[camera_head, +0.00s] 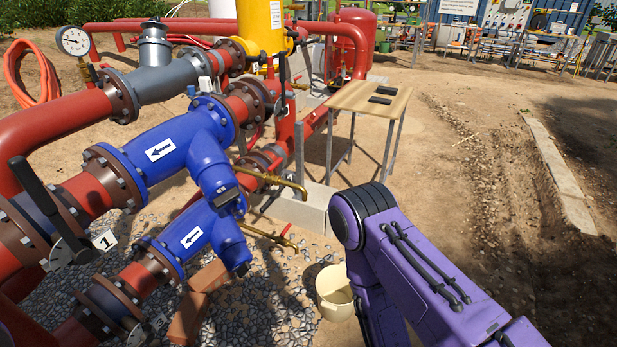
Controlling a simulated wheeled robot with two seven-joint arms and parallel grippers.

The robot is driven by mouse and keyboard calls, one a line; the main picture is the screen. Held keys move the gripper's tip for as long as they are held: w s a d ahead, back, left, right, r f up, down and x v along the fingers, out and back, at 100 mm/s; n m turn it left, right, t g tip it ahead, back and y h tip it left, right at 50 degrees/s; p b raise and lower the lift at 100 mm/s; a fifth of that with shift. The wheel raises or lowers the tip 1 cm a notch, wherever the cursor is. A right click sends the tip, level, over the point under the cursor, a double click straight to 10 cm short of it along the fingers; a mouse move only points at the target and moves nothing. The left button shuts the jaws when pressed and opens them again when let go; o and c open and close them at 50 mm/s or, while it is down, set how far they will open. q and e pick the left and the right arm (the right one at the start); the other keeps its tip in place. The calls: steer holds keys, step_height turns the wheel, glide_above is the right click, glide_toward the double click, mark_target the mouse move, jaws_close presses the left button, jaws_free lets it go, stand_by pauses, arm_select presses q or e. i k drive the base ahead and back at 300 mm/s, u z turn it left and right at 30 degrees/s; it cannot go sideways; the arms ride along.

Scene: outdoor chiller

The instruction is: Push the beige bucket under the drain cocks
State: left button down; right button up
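The beige bucket (334,292) stands upright on the ground at the lower middle, at the edge of the pebbles. Its right side is partly covered by my purple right arm, which comes in from the lower right. Two brass drain cocks reach out from the pipework: an upper one (272,181) and a lower one (270,236) with a red handle. Both lie above and to the left of the bucket, and the bucket is apart from them in the picture. My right gripper is hidden behind the arm or out of frame. My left gripper is not in view.
Red pipes with blue valve bodies (165,150) fill the left side. A concrete block (305,207) stands behind the bucket. A small wooden table (368,98) stands farther back. A brick-like support (195,305) is under the lower pipe. Open dirt lies to the right.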

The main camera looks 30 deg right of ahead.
mark_target(334, 293)
steer(key=z, duration=1.45)
steer(key=k, duration=0.35)
steer(key=z, duration=0.95)
steer(key=k, duration=0.95)
steer(key=z, duration=0.95)
steer(key=i, duration=1.75)
steer(key=u, duration=0.6)
steer(key=i, duration=1)
steer(key=u, duration=1.6)
steer(key=i, duration=0.7)
steer(key=u, duration=0.6)
